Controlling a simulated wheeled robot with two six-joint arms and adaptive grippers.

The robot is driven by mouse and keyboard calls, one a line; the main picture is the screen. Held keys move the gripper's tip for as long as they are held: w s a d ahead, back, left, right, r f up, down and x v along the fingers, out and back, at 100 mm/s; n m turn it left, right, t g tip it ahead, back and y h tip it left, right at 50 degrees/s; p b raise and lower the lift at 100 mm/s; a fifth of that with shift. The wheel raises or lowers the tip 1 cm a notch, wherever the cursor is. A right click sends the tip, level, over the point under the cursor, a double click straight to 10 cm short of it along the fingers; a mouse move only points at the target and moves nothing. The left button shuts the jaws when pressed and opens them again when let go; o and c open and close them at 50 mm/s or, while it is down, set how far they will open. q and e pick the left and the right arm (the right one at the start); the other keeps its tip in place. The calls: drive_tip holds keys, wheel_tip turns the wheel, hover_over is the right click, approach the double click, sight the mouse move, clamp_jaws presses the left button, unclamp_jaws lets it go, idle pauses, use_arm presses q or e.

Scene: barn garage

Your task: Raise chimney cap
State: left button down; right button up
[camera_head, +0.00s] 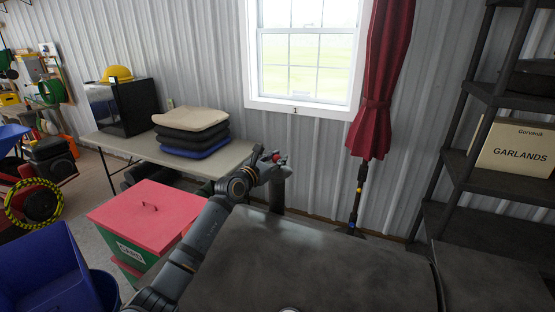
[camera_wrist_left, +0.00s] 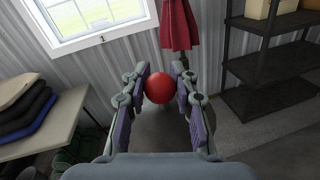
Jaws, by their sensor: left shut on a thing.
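A dark grill-like body (camera_head: 310,265) fills the front of the head view, with a dark upright chimney pipe (camera_head: 277,195) at its back left. My left gripper (camera_head: 272,160) is at the top of this pipe. In the left wrist view, my left gripper (camera_wrist_left: 160,70) has its two fingers on either side of a round red knob (camera_wrist_left: 160,91), shut on it. A bit of the red knob also shows in the head view (camera_head: 277,157). The cap itself is mostly hidden by the gripper, and I cannot tell whether it is raised. My right gripper is not in view.
A table (camera_head: 235,154) with stacked cushions (camera_head: 192,118) and a black box (camera_head: 130,105) stands behind left. A red-lidded bin (camera_head: 143,208) and a blue bin (camera_head: 45,265) are at left. A red umbrella (camera_head: 375,90) and dark shelves (camera_head: 500,180) are at right.

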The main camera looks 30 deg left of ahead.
sight(274, 159)
use_arm(q)
drive_tip(key=shift+w+r, duration=0.15)
drive_tip(key=shift+r, duration=0.05)
drive_tip(key=c, duration=1.5)
unclamp_jaws()
drive_tip(key=shift+c, duration=0.2)
drive_tip(key=o, duration=0.5)
drive_tip(key=shift+s+r, duration=0.1)
drive_tip(key=shift+s, duration=0.2)
drive_tip(key=shift+w, duration=0.1)
drive_tip(key=s, duration=0.4)
drive_tip(key=s+a, duration=0.1)
drive_tip(key=s, duration=0.1)
drive_tip(key=shift+s+a, duration=0.1)
drive_tip(key=shift+s, duration=0.6)
